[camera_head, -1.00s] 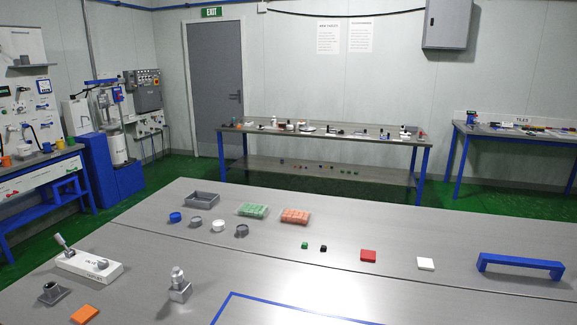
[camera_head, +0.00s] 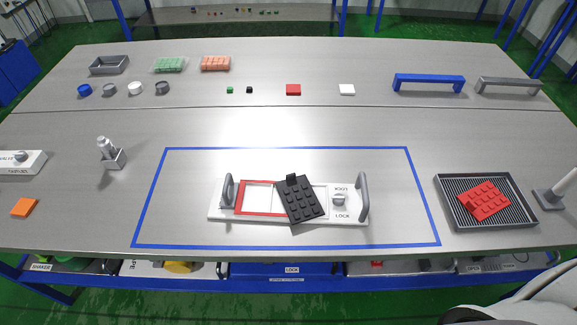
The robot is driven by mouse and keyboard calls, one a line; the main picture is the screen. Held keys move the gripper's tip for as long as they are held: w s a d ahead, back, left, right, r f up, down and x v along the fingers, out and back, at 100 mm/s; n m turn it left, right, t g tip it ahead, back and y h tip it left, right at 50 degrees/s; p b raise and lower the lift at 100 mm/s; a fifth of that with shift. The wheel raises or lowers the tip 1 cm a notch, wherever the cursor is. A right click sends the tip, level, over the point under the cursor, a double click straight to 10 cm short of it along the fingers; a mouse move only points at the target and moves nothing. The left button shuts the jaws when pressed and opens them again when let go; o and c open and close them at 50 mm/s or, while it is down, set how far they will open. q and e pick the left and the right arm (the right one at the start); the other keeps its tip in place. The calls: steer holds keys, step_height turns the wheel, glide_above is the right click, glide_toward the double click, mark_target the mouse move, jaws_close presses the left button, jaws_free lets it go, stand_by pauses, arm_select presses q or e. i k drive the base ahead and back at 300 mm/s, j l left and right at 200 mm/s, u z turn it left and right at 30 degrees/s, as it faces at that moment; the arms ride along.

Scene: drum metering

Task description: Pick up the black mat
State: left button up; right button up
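The black mat (camera_head: 303,203) is a dark rectangular piece with rows of round bumps and a small raised block at its back edge. It lies slightly turned across the middle of a white fixture (camera_head: 245,217) with upright grey handles at both ends. The fixture has a red square frame (camera_head: 239,198) to the left of the mat and a grey knob (camera_head: 339,199) beside the word LOCK to its right. The mat overlaps the frame's right side. Neither gripper shows. A white rounded part of mine fills the bottom right corner.
A blue tape outline (camera_head: 152,197) surrounds the fixture. To the right, a grey ribbed tray (camera_head: 448,186) holds a red bumpy mat (camera_head: 484,200). A silver fitting (camera_head: 111,153) stands left of the outline. Small blocks, rings and a blue bridge (camera_head: 428,83) stand farther back.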

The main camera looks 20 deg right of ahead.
mark_target(301, 203)
steer(key=i+j+z, duration=0.1)
steer(key=j+z, duration=0.75)
steer(key=j, duration=0.15)
steer(key=j+z, duration=0.45)
